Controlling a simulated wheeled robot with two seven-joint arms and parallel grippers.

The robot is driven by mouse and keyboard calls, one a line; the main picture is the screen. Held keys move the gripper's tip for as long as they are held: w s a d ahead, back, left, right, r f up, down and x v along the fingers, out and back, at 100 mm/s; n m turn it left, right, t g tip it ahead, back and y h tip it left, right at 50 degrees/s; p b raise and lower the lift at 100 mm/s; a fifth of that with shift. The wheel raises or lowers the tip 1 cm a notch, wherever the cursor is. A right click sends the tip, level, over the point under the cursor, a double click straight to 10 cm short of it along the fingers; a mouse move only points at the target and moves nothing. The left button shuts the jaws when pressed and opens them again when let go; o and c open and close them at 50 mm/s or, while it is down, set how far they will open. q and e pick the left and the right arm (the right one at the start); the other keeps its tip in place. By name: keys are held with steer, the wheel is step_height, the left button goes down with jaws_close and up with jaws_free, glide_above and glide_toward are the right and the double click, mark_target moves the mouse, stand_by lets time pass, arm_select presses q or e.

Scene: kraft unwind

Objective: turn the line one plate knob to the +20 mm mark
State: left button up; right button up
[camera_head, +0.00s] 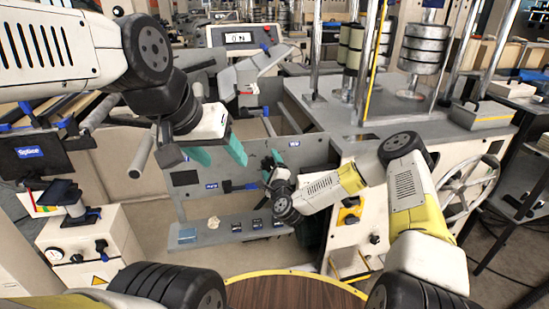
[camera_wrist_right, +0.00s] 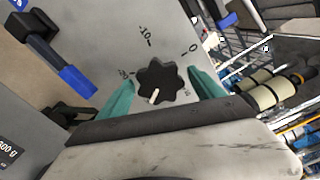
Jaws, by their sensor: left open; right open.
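The black lobed plate knob (camera_wrist_right: 157,82) sits on a grey panel in the right wrist view. Its white pointer line is on its lower part, toward the bottom of the picture. Printed marks around it include -10 and 0; a mark at its left and one at its lower right are too small to read surely. My right gripper (camera_wrist_right: 161,76) is open, with one teal finger on each side of the knob; contact is unclear. In the head view my right gripper (camera_head: 272,160) is at the panel and hides the knob. My left gripper (camera_head: 218,153) is open and empty, left of it.
A dark lever with a blue end (camera_wrist_right: 77,80) stands out left of the knob. In the head view, a low grey shelf (camera_head: 215,235) with small items lies below the panel. A white box with a gauge (camera_head: 85,245) stands at left, and a handwheel (camera_head: 468,187) at right.

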steer(key=v, duration=0.7)
steer(key=shift+s, duration=0.25)
steer(key=shift+r, duration=0.1)
